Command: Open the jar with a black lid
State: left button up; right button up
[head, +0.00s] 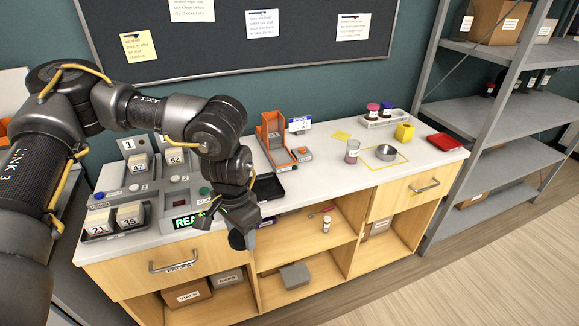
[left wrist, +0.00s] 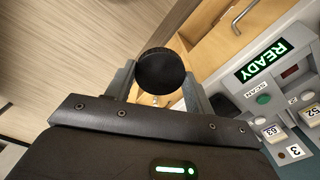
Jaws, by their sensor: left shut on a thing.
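My left gripper (head: 240,236) hangs in front of the counter's front edge, above the open cabinet. In the left wrist view its two fingers are closed around a round black lid (left wrist: 162,72) with a ribbed edge. The lid faces the camera, and whether a jar is under it is hidden. A small clear jar (head: 352,152) with a pinkish content and a label stands upright on the counter, to the right of the middle; no black lid shows on it. My right gripper is not in view.
A shallow metal dish (head: 386,153) sits by the jar. A white tray (head: 380,120) holds jars with red and purple lids. A yellow block (head: 404,131), a red tray (head: 444,142), an orange stand (head: 273,138) and a black tray (head: 267,187) are also on the counter. A scanner panel (left wrist: 262,62) reads READY.

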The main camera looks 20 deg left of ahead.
aim_at(352, 147)
jog(key=u, duration=0.15)
jog(key=i, duration=1.4)
jog(key=z, duration=0.8)
